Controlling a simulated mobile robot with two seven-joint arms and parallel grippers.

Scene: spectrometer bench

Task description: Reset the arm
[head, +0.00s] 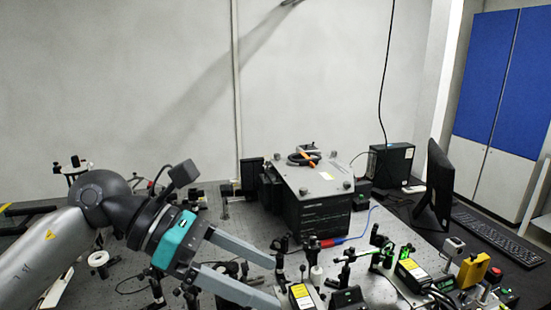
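My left arm comes in from the left over the optical bench (130,265). Its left gripper (277,282) has a teal body and two long grey fingers that point right and slightly down. The fingers are spread wide apart, and I see nothing held between them. The fingertips are close in the picture to small black optical mounts (281,245); I cannot tell whether they touch. My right arm and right gripper are not in view.
A large black box with a grey top (320,175) stands behind the gripper. Several mounts and yellow-labelled modules (412,272) crowd the right front. A monitor (437,185), keyboard (497,238) and black case (391,163) stand at the right. Open air lies above the bench.

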